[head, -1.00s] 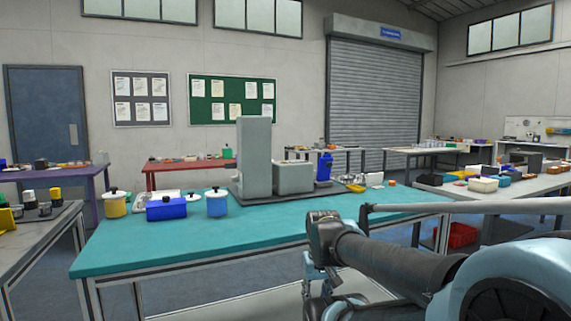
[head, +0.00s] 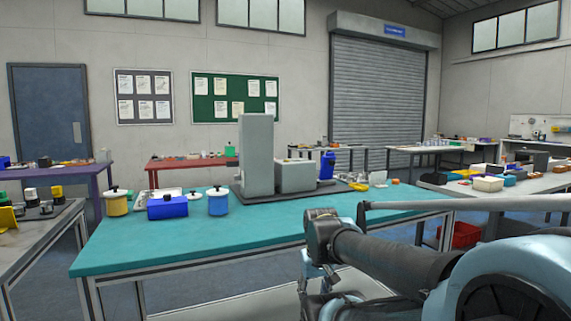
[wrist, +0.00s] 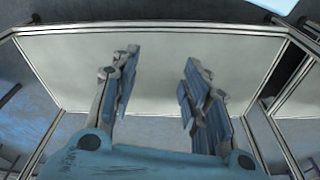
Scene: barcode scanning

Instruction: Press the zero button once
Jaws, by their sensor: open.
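No zero button can be made out in either view. On the teal table (head: 270,228) a tall grey machine (head: 256,155) and a lower grey box (head: 295,177) stand on a dark base plate; no button on them is clear. My gripper (wrist: 157,85) shows in the wrist view with its two fingers apart and nothing between them. It points down past the table's front side, with a pale lower panel (wrist: 160,45) beyond the fingers. In the head view my arm is at the lower right, in front of the table, and the gripper is mostly hidden.
On the teal table's left stand a yellow pot (head: 117,205), a blue box (head: 167,207) and a blue pot (head: 218,203). The table's front half is clear. A cluttered grey table (head: 32,232) is at left.

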